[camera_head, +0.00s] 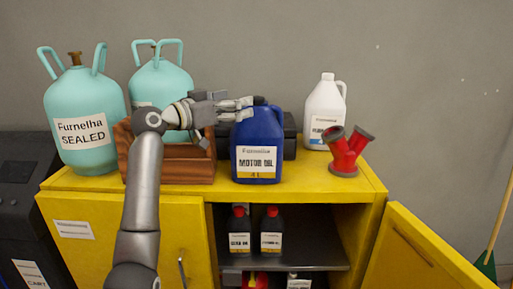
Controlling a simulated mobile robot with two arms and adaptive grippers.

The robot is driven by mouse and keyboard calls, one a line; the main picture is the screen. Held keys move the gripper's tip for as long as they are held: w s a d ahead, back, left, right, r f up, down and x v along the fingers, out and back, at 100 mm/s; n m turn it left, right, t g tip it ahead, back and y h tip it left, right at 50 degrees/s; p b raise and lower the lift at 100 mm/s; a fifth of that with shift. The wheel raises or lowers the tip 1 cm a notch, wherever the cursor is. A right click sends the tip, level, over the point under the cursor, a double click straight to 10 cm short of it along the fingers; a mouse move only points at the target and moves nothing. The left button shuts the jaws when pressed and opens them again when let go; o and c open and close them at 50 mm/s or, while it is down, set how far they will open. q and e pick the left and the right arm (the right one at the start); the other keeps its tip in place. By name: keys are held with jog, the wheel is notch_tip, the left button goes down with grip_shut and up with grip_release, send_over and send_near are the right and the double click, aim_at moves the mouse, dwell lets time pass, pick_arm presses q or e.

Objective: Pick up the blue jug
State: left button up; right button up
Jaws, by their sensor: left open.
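The blue jug (257,138), with a white motor oil label, stands upright on top of the yellow cabinet (300,188), near its front edge. My left gripper (247,103) is open at the top left of the jug. Its fingers point right and overlap the jug's upper left part and handle area in the head view. I cannot tell whether they touch it. My right gripper is not in view.
Two teal tanks (84,118) and a wooden crate (172,178) stand left of the jug. A dark case (289,134) is behind it. A white jug (325,108) and a red pipe fitting (347,152) stand right. The cabinet door (422,250) hangs open.

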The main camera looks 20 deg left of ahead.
pick_arm(q)
jog(key=p+x, duration=0.3)
jog(key=x, duration=0.3)
jog(key=shift+d+p, duration=0.1)
jog(key=shift+p, duration=0.25)
jog(key=shift+w+d+f, duration=0.1)
jog(key=shift+w+d, duration=0.05)
jog(key=shift+w, duration=0.05)
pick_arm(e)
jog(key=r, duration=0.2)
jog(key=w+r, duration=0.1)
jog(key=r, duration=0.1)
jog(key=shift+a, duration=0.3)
pick_arm(q)
jog(key=shift+c, duration=0.5)
